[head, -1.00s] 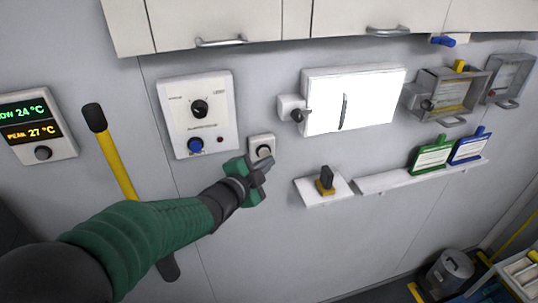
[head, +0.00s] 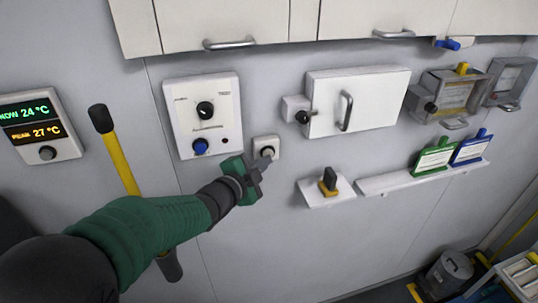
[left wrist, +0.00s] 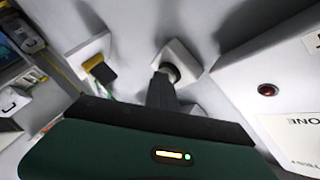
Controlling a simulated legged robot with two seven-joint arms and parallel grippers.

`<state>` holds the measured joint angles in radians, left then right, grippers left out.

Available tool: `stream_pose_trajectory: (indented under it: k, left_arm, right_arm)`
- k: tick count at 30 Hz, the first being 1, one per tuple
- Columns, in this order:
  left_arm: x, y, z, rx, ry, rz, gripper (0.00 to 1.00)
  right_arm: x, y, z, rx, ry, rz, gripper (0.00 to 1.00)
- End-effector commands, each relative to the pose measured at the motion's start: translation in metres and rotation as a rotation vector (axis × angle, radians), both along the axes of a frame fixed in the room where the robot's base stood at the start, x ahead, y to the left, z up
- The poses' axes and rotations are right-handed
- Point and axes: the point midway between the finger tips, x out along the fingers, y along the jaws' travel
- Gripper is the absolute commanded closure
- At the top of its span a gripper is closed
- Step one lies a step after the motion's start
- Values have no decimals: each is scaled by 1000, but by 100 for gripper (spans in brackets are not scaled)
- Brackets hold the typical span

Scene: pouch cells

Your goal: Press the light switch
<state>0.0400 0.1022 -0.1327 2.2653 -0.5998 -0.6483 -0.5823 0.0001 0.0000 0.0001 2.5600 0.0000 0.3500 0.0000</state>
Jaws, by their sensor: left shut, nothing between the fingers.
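The light switch (head: 273,147) is a small white square plate with a dark round button, on the wall right of the large dial panel. It also shows in the left wrist view (left wrist: 185,56). My left gripper (head: 264,162) is shut and empty, with its tips at the button's lower left. In the left wrist view the gripper (left wrist: 163,82) points at the button and overlaps its edge; I cannot tell whether they touch. My right gripper is not in view.
The dial panel (head: 221,110) with a blue knob is close by on the left. A white handled box (head: 376,100) is at upper right, and a small shelf (head: 316,197) with a yellow-black item is at lower right. A yellow bar (head: 122,163) stands left.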

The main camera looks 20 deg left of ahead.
Motion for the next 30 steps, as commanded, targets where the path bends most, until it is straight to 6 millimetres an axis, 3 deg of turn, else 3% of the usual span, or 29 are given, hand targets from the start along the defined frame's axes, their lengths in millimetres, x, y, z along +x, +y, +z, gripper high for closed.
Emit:
stream_pose_trajectory:
  k: [11,24,30]
  left_arm:
    - [2,4,1,1,0,6,100]
    - [-2,-18,1,1,0,2,100]
    - [-2,-19,3,1,0,2,100]
  right_arm:
    - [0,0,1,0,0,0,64]
    - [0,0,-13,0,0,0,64]
    - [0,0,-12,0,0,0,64]
